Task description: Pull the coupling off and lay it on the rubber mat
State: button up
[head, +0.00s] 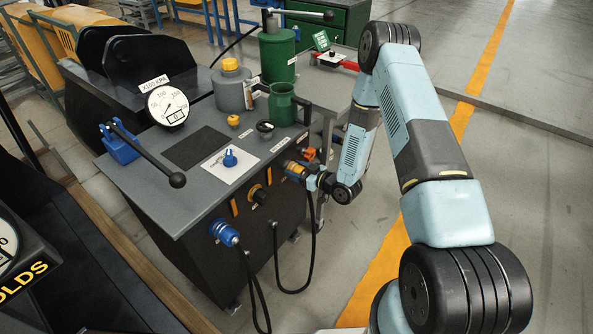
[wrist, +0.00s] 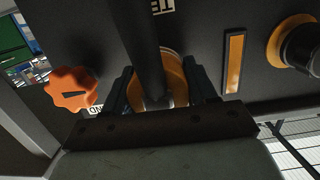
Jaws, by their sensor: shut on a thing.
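The coupling (head: 293,169), with an orange-brass ring, is at the right end of the bench's front panel. A black hose hangs from it. My gripper (head: 304,173) is shut on the coupling. In the wrist view, the dark fingers stand on either side of the coupling's orange ring (wrist: 175,75), and the black hose crosses in front of it. The coupling appears to be at the panel; whether it is seated on its port is hidden by the hose and fingers. The rubber mat (head: 197,147) is a bare black square on the bench top.
On the panel are an orange knob (wrist: 72,90), a black knob with an orange ring (wrist: 302,48) and a blue coupling (head: 223,232) with a hose. The bench top holds a gauge (head: 168,105), a black lever (head: 147,153), a white plate with a blue knob (head: 230,159) and a green jug (head: 282,104).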

aim_at(303, 173)
jog(key=shift+f+v, duration=0.15)
jog(key=shift+v, duration=0.75)
jog(key=shift+f+v, duration=0.1)
jog(key=shift+v, duration=0.8)
jog(key=shift+d, duration=0.1)
jog(key=shift+f+v, duration=0.15)
jog(key=shift+v, duration=0.8)
jog(key=shift+f+v, duration=0.15)
jog(key=shift+v, duration=0.8)
jog(key=shift+r, duration=0.15)
